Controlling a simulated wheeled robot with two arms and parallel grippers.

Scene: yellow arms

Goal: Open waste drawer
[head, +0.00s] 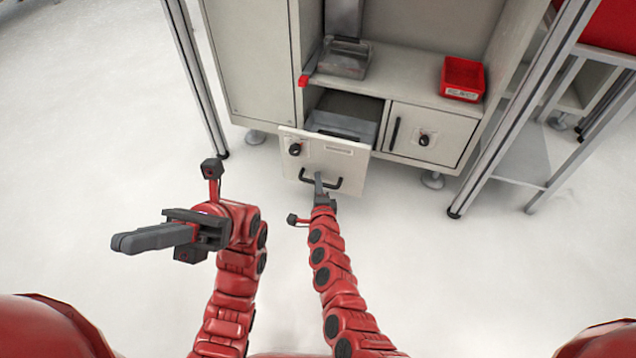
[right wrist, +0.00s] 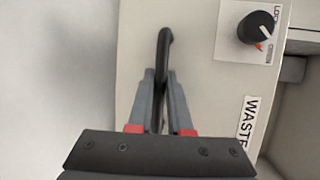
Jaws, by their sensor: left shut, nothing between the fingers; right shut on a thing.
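The waste drawer (head: 325,158) has a pale front and is pulled partway out of the cabinet, so part of its inside shows behind the front. Its front carries a black knob and a label beginning "WASTE" (right wrist: 246,122). My right gripper (head: 319,181) is shut on the black drawer handle (head: 336,183). In the right wrist view the fingers (right wrist: 160,85) close around the dark handle bar (right wrist: 163,50). My left gripper (head: 122,243) is shut and empty, held out over the floor to the left of the drawer.
A cabinet door (head: 430,136) with its own handle and knob is to the right of the drawer. A red bin (head: 462,78) and a clear grey container (head: 345,58) stand on the shelf above. Metal frame posts (head: 520,100) stand at the right. The white floor in front is clear.

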